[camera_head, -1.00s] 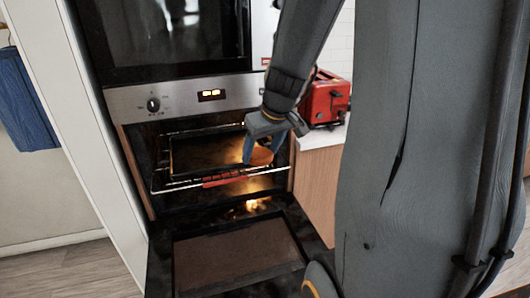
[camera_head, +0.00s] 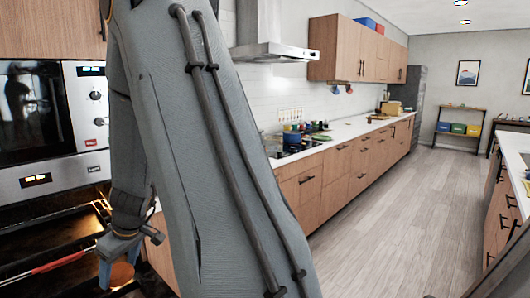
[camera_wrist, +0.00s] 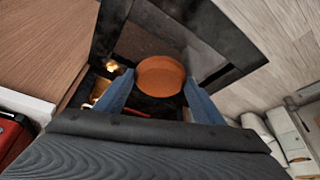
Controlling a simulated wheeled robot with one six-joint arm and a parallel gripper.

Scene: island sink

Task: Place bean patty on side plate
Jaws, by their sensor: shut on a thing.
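The bean patty (camera_head: 121,274) is a round orange-brown disc. My gripper (camera_head: 119,266) is shut on it, low at the left of the head view, in front of the open oven's right side. In the wrist view, the patty (camera_wrist: 161,77) sits between the two blue fingers of my gripper (camera_wrist: 160,82), above the dark open oven door. I see no side plate in either view.
The lit oven (camera_head: 45,220) stands open at the left, its door (camera_wrist: 150,40) lowered. A red toaster (camera_wrist: 12,135) is on the counter beside it. A long counter (camera_head: 345,130) holds a blue pot (camera_head: 292,139). The wooden floor (camera_head: 400,220) is clear.

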